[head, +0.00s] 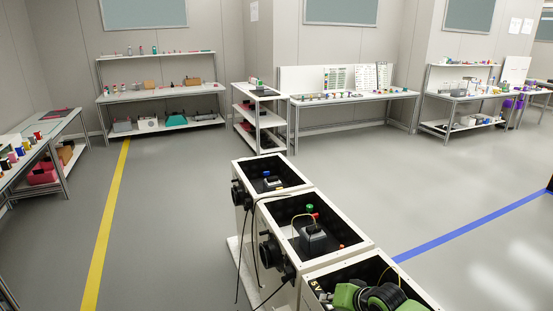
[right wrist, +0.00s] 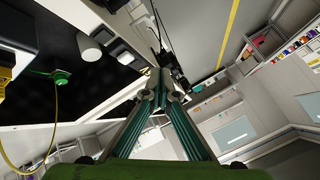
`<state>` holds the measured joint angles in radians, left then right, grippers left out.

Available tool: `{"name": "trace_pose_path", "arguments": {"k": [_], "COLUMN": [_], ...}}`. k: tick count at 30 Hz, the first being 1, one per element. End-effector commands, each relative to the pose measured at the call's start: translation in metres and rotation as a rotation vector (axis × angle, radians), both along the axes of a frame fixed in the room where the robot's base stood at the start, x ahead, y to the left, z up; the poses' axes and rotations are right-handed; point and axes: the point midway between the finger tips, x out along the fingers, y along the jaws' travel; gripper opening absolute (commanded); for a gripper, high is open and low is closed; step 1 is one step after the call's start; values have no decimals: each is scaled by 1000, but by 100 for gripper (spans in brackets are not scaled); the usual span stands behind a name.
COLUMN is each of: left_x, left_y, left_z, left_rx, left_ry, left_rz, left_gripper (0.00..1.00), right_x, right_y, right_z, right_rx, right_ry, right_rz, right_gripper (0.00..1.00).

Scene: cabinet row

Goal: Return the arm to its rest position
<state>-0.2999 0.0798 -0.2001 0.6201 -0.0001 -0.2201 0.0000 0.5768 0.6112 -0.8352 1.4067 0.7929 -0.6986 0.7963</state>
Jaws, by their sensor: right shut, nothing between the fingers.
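My right gripper (head: 372,297) shows as green and dark parts at the bottom of the head view, over the nearest open cabinet (head: 314,290). In the right wrist view its teal fingers (right wrist: 161,78) meet at the tips. It is shut, with nothing held. A white cabinet wall and a black interior (right wrist: 60,100) lie beside it there. I cannot tell how far the fingers are from the cabinet. My left gripper is not in view.
The middle cabinet (head: 262,213) holds a grey box with a green top and a cable. The far cabinet (head: 243,171) holds small parts. Dark fittings (head: 270,252) and black cables stick out on the left side. Floor (head: 165,220) is clear left of the row; benches line the walls.

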Motion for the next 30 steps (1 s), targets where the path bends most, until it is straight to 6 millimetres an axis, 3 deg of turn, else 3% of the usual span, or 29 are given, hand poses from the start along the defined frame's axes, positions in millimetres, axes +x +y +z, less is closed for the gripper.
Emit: {"name": "trace_pose_path", "arguments": {"k": [1, 3, 6, 11, 14, 18, 30], "left_x": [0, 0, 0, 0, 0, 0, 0], "left_y": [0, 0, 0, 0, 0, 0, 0], "left_z": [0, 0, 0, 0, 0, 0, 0], "left_rx": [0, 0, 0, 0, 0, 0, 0], "left_ry": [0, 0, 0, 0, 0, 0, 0], "left_rz": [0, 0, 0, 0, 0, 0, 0], "left_gripper": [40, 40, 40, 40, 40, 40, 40], "right_x": [-24, -57, -106, -174, -213, -260, -350], "right_y": [24, 51, 81, 98, 91, 64, -8], "right_z": [-11, -21, -28, -27, -22, -16, 0], "right_rx": [-6, -34, -80, -163, -225, -316, -490], "right_ry": [17, 29, 33, 33, 43, 81, 222], "right_rz": [53, 131, 232, 332, 361, 365, 332], "right_gripper": [0, 0, 0, 0, 0, 0, 0]}}
